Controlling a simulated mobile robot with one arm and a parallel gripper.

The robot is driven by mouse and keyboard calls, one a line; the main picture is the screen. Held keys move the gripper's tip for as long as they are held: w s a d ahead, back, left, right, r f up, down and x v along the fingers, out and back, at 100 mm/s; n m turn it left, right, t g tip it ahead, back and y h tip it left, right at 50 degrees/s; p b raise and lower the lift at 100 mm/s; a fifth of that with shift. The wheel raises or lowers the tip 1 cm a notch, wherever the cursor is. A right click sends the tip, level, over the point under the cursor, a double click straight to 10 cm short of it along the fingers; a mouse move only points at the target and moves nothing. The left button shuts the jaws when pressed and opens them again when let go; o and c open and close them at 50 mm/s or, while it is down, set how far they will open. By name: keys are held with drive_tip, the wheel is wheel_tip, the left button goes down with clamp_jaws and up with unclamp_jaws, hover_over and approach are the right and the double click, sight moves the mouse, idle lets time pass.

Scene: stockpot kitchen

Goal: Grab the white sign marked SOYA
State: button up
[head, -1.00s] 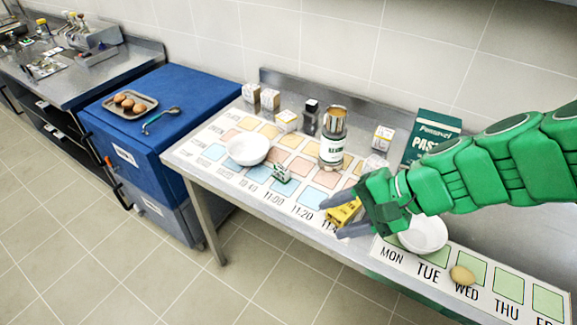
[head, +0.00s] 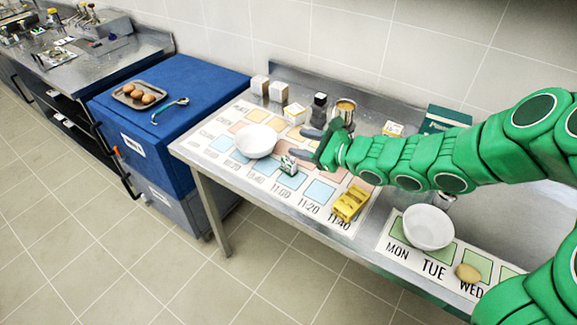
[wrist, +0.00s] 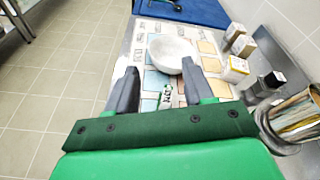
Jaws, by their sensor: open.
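A small white-and-green piece with dark marking (head: 289,165) stands on the printed sheet, just in front of the white bowl. It also shows in the wrist view (wrist: 166,98), between my fingers and a little below the bowl's rim; its lettering is too small to read for certain. My gripper (head: 304,143) is open and empty, with its fingers pointing left just behind and right of that piece in the head view. In the wrist view my gripper (wrist: 160,76) has its two fingers wide apart.
A white bowl (head: 256,141) lies beyond the fingers. An open tin (head: 344,112) and a dark-capped bottle (head: 319,108) stand close behind. Small white boxes (head: 278,91) line the back. A yellow piece (head: 350,203), another bowl (head: 428,228) and an egg (head: 468,272) lie to the right.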

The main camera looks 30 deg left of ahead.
sight(284, 160)
drive_tip(key=w+f+m, duration=0.1)
drive_tip(key=f+m, duration=0.1)
drive_tip(key=f, duration=0.1)
drive_tip(key=w+a+f+m+t+h, duration=0.1)
drive_tip(key=f, duration=0.3)
drive_tip(key=w+a+f+m, duration=0.1)
drive_tip(key=f+m, duration=0.1)
drive_tip(key=f, duration=0.2)
drive_tip(key=shift+w+m+t, duration=0.15)
drive_tip(key=shift+m+t, duration=0.15)
drive_tip(key=shift+w+a+f+h, duration=0.15)
drive_tip(key=shift+a+f, duration=0.15)
drive_tip(key=shift+a, duration=0.25)
drive_tip(key=shift+w+a+f+h, duration=0.15)
drive_tip(key=shift+a+f, duration=0.1)
drive_tip(key=shift+a, duration=0.3)
drive_tip(key=shift+s+x, duration=0.2)
drive_tip(key=shift+x, duration=0.95)
drive_tip(key=shift+s+x, duration=0.2)
drive_tip(key=shift+x, duration=0.95)
drive_tip(key=shift+w+a+f, duration=0.1)
drive_tip(key=shift+a+f, duration=0.1)
drive_tip(key=shift+a, duration=0.1)
drive_tip(key=shift+c, duration=0.3)
clamp_jaws()
